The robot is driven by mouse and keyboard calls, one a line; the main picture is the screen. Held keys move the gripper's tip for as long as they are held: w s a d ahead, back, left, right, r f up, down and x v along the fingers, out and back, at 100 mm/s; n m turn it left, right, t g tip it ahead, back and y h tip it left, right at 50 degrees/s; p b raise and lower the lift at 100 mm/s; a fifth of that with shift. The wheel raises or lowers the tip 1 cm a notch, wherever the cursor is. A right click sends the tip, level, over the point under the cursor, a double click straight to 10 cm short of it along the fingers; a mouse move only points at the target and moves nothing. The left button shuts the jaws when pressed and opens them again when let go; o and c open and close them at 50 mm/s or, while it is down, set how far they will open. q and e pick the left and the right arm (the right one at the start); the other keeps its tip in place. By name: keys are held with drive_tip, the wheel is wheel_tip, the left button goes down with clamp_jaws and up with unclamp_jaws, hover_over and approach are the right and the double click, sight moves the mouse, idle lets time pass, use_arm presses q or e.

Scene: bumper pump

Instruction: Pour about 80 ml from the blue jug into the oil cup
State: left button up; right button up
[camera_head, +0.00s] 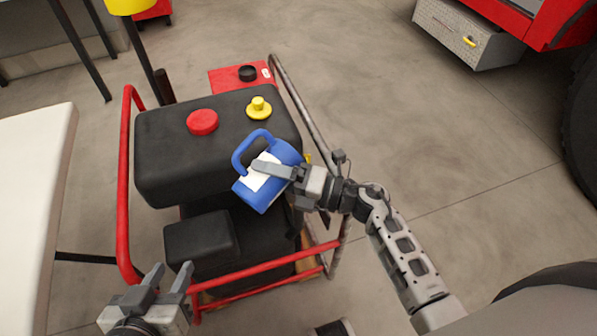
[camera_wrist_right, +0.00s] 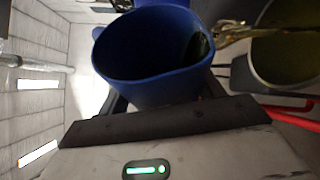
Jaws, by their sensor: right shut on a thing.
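The blue jug (camera_head: 285,153), with a handle and a white label, is held tilted over the near right side of the machine. My right gripper (camera_head: 270,169) is shut on it. In the right wrist view, the jug (camera_wrist_right: 150,85) shows its open mouth, with a dark greenish patch inside at the right. A pale-rimmed, olive-inside vessel (camera_wrist_right: 285,55) stands beside it, apart from the jug's rim; it may be the oil cup. In the head view I cannot make out the cup, perhaps hidden by jug and gripper. My left gripper (camera_head: 168,272) is open and empty at lower left.
The black machine (camera_head: 165,155) carries a red cap (camera_head: 202,122) and a yellow cap (camera_head: 259,108) inside a red tube frame (camera_head: 124,190). A brass-coloured fitting (camera_wrist_right: 235,30) lies between jug and vessel.

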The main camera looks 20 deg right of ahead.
drive_tip(key=shift+w+d+r+m+y, duration=0.1)
drive_tip(key=shift+r+m+y, duration=0.3)
drive_tip(key=shift+m, duration=0.3)
idle(1.1)
drive_tip(key=shift+f+n+h, duration=0.3)
drive_tip(key=shift+f+n, duration=0.15)
drive_tip(key=shift+n, duration=0.15)
drive_tip(key=shift+s+a+r+n+g+h+p, duration=0.15)
drive_tip(key=shift+r+n+g+p, duration=0.1)
drive_tip(key=shift+n, duration=0.25)
drive_tip(key=shift+s+a+r+n+g+h+p, duration=0.15)
drive_tip(key=shift+n+p, duration=0.1)
drive_tip(key=shift+n, duration=0.25)
drive_tip(key=shift+w+f+n, duration=0.1)
drive_tip(key=shift+f+n, duration=0.1)
drive_tip(key=shift+n, duration=0.1)
drive_tip(key=shift+f, duration=0.15)
